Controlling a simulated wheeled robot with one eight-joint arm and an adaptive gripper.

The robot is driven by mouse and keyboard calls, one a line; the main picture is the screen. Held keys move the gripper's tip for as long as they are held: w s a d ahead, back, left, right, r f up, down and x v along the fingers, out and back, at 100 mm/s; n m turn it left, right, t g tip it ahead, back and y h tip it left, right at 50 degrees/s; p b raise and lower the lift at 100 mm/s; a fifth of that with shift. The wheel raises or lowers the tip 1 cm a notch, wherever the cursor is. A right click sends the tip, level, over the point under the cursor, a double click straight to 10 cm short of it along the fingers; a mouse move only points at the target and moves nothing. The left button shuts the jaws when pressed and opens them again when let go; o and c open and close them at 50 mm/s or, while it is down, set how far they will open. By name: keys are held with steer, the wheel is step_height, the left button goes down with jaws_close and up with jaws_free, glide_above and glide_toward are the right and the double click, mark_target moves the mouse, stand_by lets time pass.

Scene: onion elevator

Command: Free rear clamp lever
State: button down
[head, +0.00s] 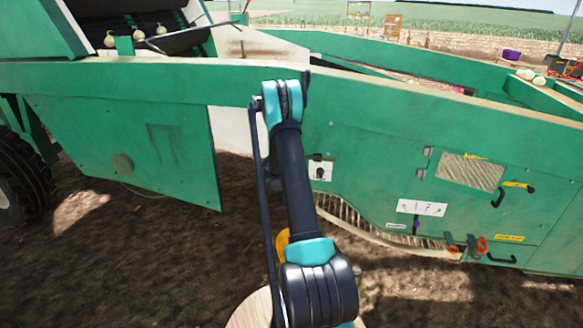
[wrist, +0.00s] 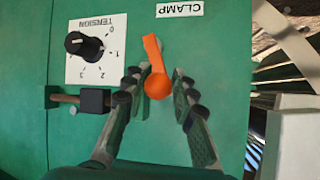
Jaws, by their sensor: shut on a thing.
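The orange clamp lever (wrist: 153,58) is on the green side panel in the wrist view, beside a white CLAMP label (wrist: 180,9) that appears upside down. Its round hub is lower in the picture and its arm points up, tilted slightly left. My gripper (wrist: 160,80) has one finger on each side of the lever and is shut on it. The exact contact is hard to see. In the head view my arm hides the lever and the gripper.
A tension dial (wrist: 84,45) and a dark latch block (wrist: 95,101) sit left of the lever in the wrist view. The dial also shows in the head view (head: 320,170). Red-orange knobs (head: 482,245) and black handles are farther right. Onions (head: 137,35) lie at upper left.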

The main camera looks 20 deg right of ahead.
steer(key=shift+d, duration=0.15)
stand_by(0.3)
steer(key=c, duration=1.3)
jaws_free()
steer(key=shift+s+r, duration=0.1)
steer(key=shift+o, duration=0.2)
steer(key=shift+s+a+r, duration=0.2)
steer(key=shift+a+r, duration=0.05)
steer(key=shift+a, duration=0.05)
steer(key=v, duration=1.1)
steer(key=shift+s+r, duration=0.1)
steer(key=shift+s, duration=0.05)
